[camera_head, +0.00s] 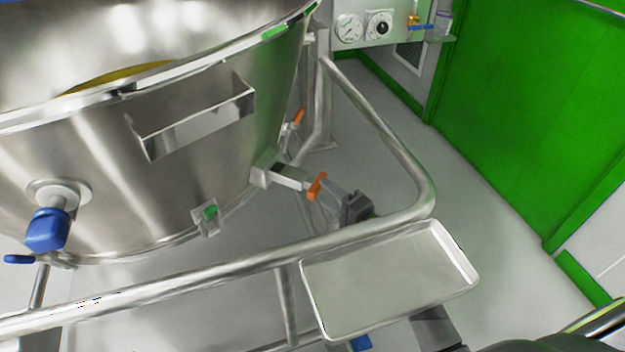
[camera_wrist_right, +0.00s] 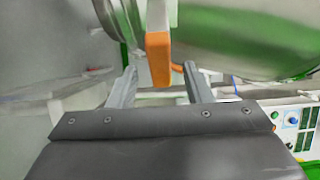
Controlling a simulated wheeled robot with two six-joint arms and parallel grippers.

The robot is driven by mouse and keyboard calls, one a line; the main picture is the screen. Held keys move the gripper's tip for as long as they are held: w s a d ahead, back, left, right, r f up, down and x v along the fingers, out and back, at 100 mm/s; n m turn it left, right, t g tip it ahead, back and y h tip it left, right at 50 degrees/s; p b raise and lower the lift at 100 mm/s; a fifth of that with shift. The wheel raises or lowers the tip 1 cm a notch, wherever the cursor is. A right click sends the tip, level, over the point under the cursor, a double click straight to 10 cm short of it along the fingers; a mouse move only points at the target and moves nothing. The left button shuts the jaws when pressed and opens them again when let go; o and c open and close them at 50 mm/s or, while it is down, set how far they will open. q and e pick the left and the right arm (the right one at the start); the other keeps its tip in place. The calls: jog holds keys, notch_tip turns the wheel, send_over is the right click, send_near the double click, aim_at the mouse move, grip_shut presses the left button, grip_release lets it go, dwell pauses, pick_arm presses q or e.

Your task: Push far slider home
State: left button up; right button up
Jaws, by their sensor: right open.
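A slider (camera_head: 289,177) with a grey bar and an orange end (camera_head: 317,186) sticks out from the lower right side of the steel vessel (camera_head: 110,175). A second orange-ended part (camera_head: 299,116) shows farther back beside the vessel; I cannot tell which is meant by the far slider. My right gripper (camera_head: 327,191) is open at the nearer orange end. In the right wrist view, the orange end (camera_wrist_right: 158,58) stands between and just beyond the two open fingers (camera_wrist_right: 160,76). Whether they touch it I cannot tell. My left gripper is out of view.
A steel rail (camera_head: 215,268) curves around the vessel's front and right side. A shallow steel tray (camera_head: 390,282) sits outside it. A blue-handled valve (camera_head: 47,230) is at left. A gauge panel (camera_head: 370,28) and green wall (camera_head: 530,110) stand behind. Floor at right is clear.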

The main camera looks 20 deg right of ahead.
aim_at(321, 189)
jog(key=x, duration=0.4)
jog(key=shift+w+a, duration=0.15)
jog(key=shift+w, duration=0.2)
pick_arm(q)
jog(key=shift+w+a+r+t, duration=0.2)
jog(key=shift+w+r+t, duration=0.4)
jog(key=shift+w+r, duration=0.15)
pick_arm(e)
jog(key=shift+w+a, duration=0.3)
jog(key=shift+w, duration=0.35)
jog(key=shift+c, duration=0.2)
grip_shut()
